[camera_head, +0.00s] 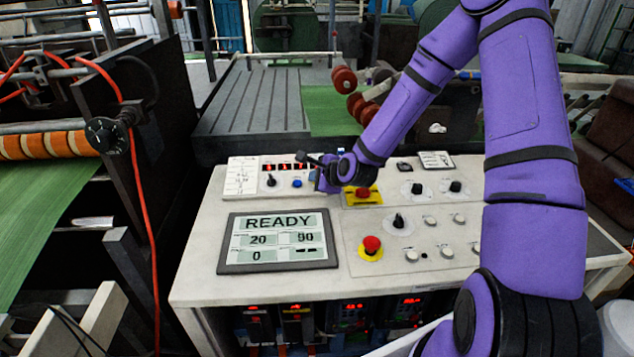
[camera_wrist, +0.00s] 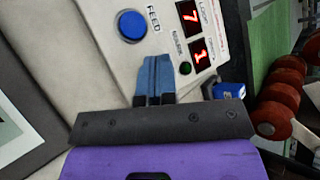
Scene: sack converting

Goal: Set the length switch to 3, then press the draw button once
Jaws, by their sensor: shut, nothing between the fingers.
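The pale control panel (camera_head: 320,205) carries a display (camera_head: 278,241) reading READY, 20, 90 and 0. My gripper (camera_head: 322,184) is over its upper middle, partly hidden by my wrist. The blue fingers (camera_wrist: 153,78) are shut and empty in the wrist view, just below a round blue button (camera_wrist: 132,26) marked FEED. That button (camera_head: 297,183) is left of my gripper in the head view. Black rotary switches sit at the upper left (camera_head: 271,181), centre (camera_head: 398,220) and right (camera_head: 417,188). Their labels are too small to read, so I cannot tell the length switch or draw button.
Red digits 7 (camera_wrist: 190,15) and 1 (camera_wrist: 202,53) glow beside the blue button. Red mushroom buttons on yellow bases stand near my gripper (camera_head: 362,193) and lower (camera_head: 371,244). Red rollers (camera_head: 345,78) and green sheet (camera_head: 325,110) lie behind the panel.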

